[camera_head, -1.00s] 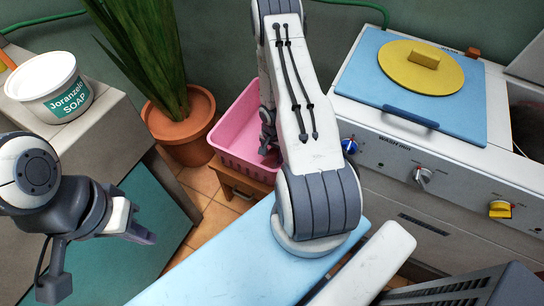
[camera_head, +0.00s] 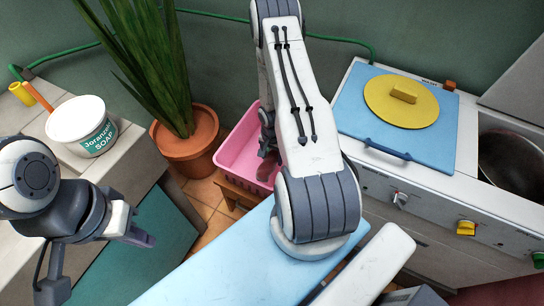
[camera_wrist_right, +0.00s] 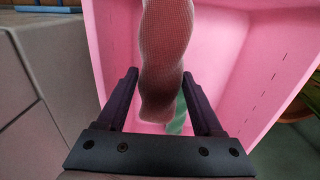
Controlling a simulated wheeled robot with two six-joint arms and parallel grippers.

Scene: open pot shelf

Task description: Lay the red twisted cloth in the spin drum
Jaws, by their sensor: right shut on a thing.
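The red twisted cloth (camera_wrist_right: 168,60) hangs between the fingers of my right gripper (camera_wrist_right: 165,105), which is shut on it. In the head view the cloth (camera_head: 268,168) shows as a dark reddish piece in the pink basket's opening, partly hidden by my right arm. My right gripper (camera_head: 267,135) is at the basket, mostly behind the arm. The spin drum (camera_head: 510,160) is the round, dark metal opening at the right, cut by the picture's edge. My left gripper (camera_head: 138,232) is at the left, away from the cloth; its finger gap is unclear.
The pink basket (camera_head: 233,155) stands on a small wooden stool; a green twisted piece (camera_wrist_right: 178,118) lies in it. A blue lid (camera_head: 365,130) with a yellow disc (camera_head: 405,98) covers the machine left of the drum. A potted plant (camera_head: 190,150) and soap tub (camera_head: 82,128) are left.

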